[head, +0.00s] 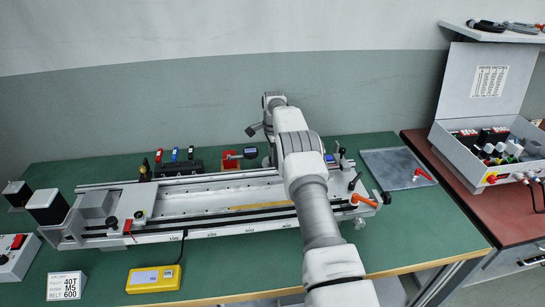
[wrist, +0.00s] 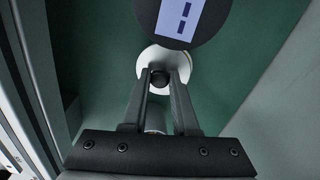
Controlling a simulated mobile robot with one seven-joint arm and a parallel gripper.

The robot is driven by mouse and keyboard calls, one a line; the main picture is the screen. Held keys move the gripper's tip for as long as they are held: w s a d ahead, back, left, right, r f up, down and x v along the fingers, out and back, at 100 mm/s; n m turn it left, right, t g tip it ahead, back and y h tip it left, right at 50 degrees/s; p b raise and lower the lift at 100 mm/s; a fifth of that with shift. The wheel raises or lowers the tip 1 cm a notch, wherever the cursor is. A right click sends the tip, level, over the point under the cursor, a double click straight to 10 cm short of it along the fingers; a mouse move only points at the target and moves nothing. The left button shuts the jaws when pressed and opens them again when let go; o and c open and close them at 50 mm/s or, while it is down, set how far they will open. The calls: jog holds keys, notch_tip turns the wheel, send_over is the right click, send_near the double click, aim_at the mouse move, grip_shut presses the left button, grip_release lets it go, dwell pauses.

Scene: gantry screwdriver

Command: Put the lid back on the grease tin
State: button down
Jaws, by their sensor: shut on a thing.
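In the wrist view my gripper (wrist: 160,76) is shut on a small black knob (wrist: 159,79). Behind the knob is a round white disc (wrist: 146,66), which looks like the lid. Whether it rests on anything beneath is hidden. A dark round thing with a pale face and dark bars (wrist: 181,18) is just beyond the disc, partly out of frame; I cannot tell whether it is part of the grease tin. In the head view my arm hides the gripper and the disc, and I cannot make out the tin for certain.
A long rail fixture (head: 215,207) spans the green bench (head: 130,260). Behind it are a red bin (head: 230,163) and a black rack of small tools (head: 180,168). A grey tray (head: 385,165) lies at right, and a yellow box (head: 153,279) in front. The bench's front right is clear.

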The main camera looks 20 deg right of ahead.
jog(key=shift+s+f, duration=0.15)
jog(key=shift+f, duration=0.3)
jog(key=shift+f, duration=0.1)
jog(key=shift+w+r+b, duration=0.35)
jog(key=shift+w+b, duration=0.05)
jog(key=shift+w, duration=0.1)
dwell(0.8)
jog(key=shift+c, duration=0.6)
grip_release()
jog(key=shift+r+p, duration=2.75)
jog(key=shift+r, duration=0.8)
jog(key=shift+c, duration=0.3)
